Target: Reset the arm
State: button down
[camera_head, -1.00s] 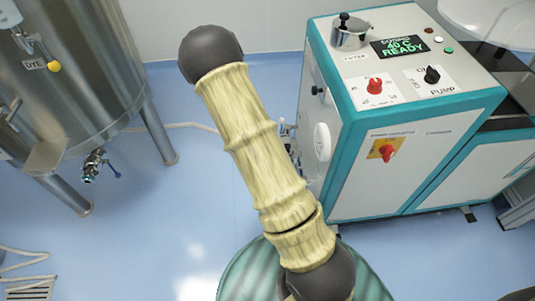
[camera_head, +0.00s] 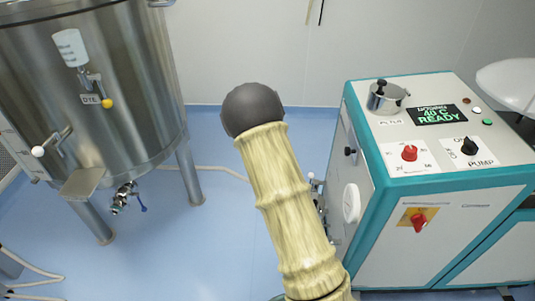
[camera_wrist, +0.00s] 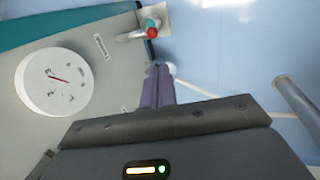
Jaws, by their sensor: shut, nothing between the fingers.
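My arm, with yellow ribbed links and dark round joints, rises through the middle of the head view. Its end and my gripper do not show there. In the wrist view, my gripper (camera_wrist: 158,72) shows its two purple-grey fingers together, shut with nothing between them. The fingers point past the side of a machine, toward the blue floor. A round white gauge (camera_wrist: 55,82) is left of the fingers. A valve with a red tip (camera_wrist: 152,32) is above them in the picture.
The white and teal machine (camera_head: 440,235) stands at the right, its display (camera_head: 438,114) reading 40 C READY. A steel tank (camera_head: 130,90) labelled DYE stands at the left on legs. A pale hose (camera_head: 215,170) crosses the floor behind. Blue floor (camera_head: 190,250) between them is open.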

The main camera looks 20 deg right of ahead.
jog(key=s+a+r+n+t+y, duration=0.15)
jog(key=s+a+r, duration=0.25)
jog(key=s+r, duration=0.4)
jog(key=s+a+r+n+t+y, duration=0.1)
jog(key=s+a+r+n+t, duration=0.2)
jog(key=s+r, duration=0.5)
notch_tip(320, 180, up, 24)
jog(key=a+p, duration=0.1)
jog(key=p, duration=2.3)
jog(key=shift+a+f+m, duration=0.15)
jog(key=shift+a+m, duration=0.1)
jog(key=shift+m, duration=0.1)
jog(key=shift+f+g, duration=0.1)
jog(key=shift+g, duration=0.15)
